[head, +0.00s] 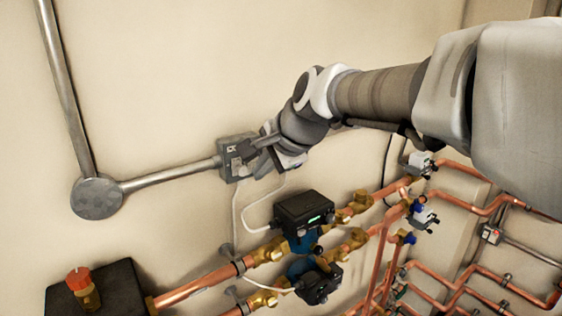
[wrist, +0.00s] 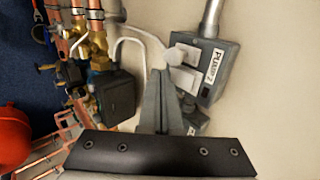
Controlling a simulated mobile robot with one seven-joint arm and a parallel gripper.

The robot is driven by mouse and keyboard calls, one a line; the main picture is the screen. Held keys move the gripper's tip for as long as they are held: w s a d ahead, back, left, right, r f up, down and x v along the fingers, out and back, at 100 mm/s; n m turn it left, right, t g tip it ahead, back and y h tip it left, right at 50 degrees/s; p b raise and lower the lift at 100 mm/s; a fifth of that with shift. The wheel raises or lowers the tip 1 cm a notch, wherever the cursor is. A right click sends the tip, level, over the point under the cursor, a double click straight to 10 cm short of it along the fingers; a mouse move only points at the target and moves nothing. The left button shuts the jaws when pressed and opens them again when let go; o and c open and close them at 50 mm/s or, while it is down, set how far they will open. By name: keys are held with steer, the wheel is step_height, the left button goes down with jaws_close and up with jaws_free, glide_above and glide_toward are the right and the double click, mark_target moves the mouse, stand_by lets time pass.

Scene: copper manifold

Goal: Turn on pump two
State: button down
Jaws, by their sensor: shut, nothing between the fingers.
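The grey switch box (wrist: 222,62) on the wall carries a label that reads like "PUMP 2", turned sideways in the wrist view. It has white switch plates (wrist: 183,78) on its face. The box also shows in the head view (head: 228,155), partly behind my gripper (head: 247,152). In the wrist view my gripper (wrist: 160,78) is shut and empty, its fingertips right beside the white plates. I cannot tell whether they touch. A pump with a black head and a green light (head: 303,208) sits below the box; a second pump (head: 318,284) is lower.
Copper pipes (head: 195,290) with brass fittings run below and right of the box. A metal conduit (head: 170,176) joins the box to a round junction (head: 97,198). White cables hang below.

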steer(key=shift+w+a, duration=0.4)
steer(key=shift+w, duration=0.15)
steer(key=shift+w+a+f, duration=0.1)
steer(key=shift+w+f, duration=0.05)
steer(key=shift+r+p, duration=0.75)
steer(key=shift+r, duration=0.2)
